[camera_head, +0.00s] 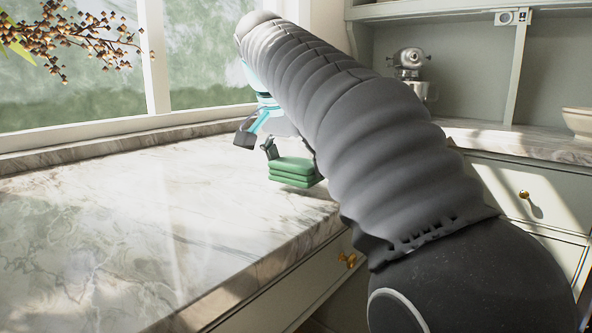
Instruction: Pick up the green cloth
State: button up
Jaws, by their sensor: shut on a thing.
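The green cloth (292,172) is folded into a thick stack of layers near the right edge of the marble counter. My gripper (258,146), with light-blue links and dark finger pads, is at the cloth's upper left side. It is shut on the green cloth, but the arm hides part of the grip and the cloth's right side. The cloth looks level. I cannot tell whether it touches the counter or hangs just above it.
The marble counter (110,235) is bare to the left and front. A window (205,55) stands behind it, and a branch with brown berries (85,35) hangs at the upper left. A stand mixer (412,72) and a pale bowl (578,122) are on the right-hand counter.

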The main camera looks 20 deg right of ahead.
aim_at(305, 160)
jog(key=r, duration=0.1)
jog(key=d+r, duration=0.1)
jog(key=r, duration=0.1)
jog(key=shift+r+p, duration=0.1)
jog(key=shift+p, duration=0.3)
jog(key=s+d+r+p, duration=0.1)
jog(key=s+d+r, duration=0.2)
jog(key=d+r, duration=0.3)
jog(key=d, duration=0.4)
jog(key=shift+d+p, duration=0.15)
jog(key=shift+p, duration=0.2)
jog(key=shift+s+r, duration=0.1)
jog(key=shift+o, duration=1.2)
jog(key=shift+c, duration=1)
